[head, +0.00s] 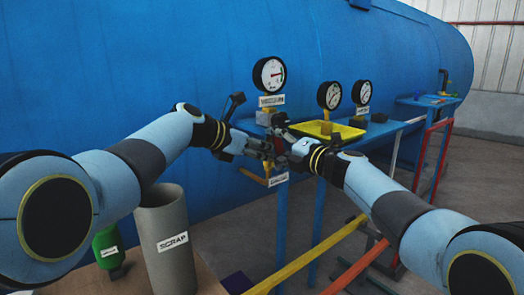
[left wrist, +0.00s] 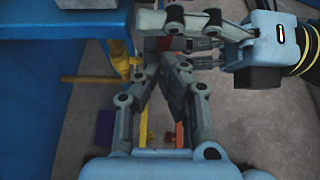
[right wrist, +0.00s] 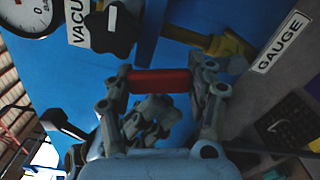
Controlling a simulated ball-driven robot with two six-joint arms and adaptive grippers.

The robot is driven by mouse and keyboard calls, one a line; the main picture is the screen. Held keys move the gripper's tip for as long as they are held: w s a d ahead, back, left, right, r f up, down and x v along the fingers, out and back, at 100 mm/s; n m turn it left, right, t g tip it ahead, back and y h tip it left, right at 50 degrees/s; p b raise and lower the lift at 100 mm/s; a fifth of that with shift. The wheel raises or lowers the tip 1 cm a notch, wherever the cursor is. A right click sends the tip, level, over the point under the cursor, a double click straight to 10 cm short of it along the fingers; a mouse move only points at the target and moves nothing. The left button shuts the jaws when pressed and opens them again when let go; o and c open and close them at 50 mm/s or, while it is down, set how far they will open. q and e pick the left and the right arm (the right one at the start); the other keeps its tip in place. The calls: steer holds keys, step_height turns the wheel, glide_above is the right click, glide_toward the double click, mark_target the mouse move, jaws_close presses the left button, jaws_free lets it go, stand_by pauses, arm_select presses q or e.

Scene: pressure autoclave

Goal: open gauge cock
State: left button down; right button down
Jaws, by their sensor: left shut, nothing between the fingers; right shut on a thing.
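The gauge cock appears as yellow pipework (head: 256,178) beside a "GAUGE" label (head: 278,180) in the head view. In the right wrist view, a yellow fitting (right wrist: 228,45) is at upper right beside that label (right wrist: 280,42). My right gripper (right wrist: 160,82) is shut on a red bar (right wrist: 160,80), which spans between its fingers. Whether the bar joins the yellow fitting is hidden. My left gripper (left wrist: 172,65) is shut and empty, close to the right gripper. In the left wrist view, the yellow fitting (left wrist: 120,65) is left of its fingertips.
The large blue vessel (head: 130,80) stands behind. A vacuum gauge (head: 269,74) and black knob (right wrist: 115,28) are close above the grippers. A yellow tray (head: 328,130) is on the blue shelf. A grey scrap bin (head: 167,245) and green bottle (head: 107,247) stand at lower left.

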steer(key=shift+f, duration=0.2)
arm_select(q)
steer(key=shift+w+d+r, duration=0.4)
steer(key=shift+d+r, duration=0.05)
steer(key=shift+r, duration=0.1)
arm_select(e)
steer(key=shift+s+a, duration=0.1)
steer(key=shift+a, duration=0.05)
steer(key=c, duration=0.7)
jaws_free()
steer(key=shift+c, duration=0.2)
steer(key=shift+o, duration=0.3)
arm_select(q)
steer(key=shift+d+f, duration=0.1)
steer(key=shift+d, duration=0.05)
arm_select(e)
steer(key=shift+d+r, duration=0.1)
steer(key=shift+d, duration=0.2)
